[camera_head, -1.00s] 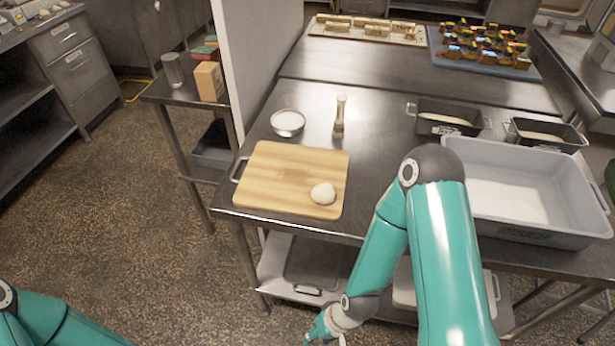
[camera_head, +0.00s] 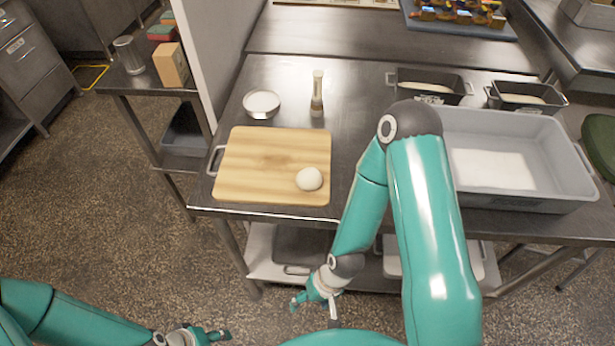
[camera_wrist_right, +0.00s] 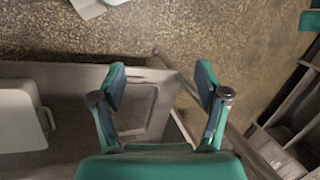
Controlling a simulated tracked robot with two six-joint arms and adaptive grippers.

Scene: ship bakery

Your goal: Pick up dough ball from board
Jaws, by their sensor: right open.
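A white dough ball (camera_head: 309,179) rests on the lower right part of the wooden board (camera_head: 260,160), which lies on the steel table. My right gripper (camera_head: 314,306) hangs in front of the table, below the tabletop's front edge and apart from the board. In the right wrist view my right gripper (camera_wrist_right: 160,88) is open and empty, with the floor and a lower shelf behind it. My left gripper (camera_head: 222,336) is low at the bottom edge of the head view, over the floor; its jaws are too small to judge.
A large grey tub (camera_head: 580,185) and two dark loaf tins (camera_head: 430,88) (camera_head: 525,97) stand to the right. A white partition (camera_head: 215,50) rises at the table's left.

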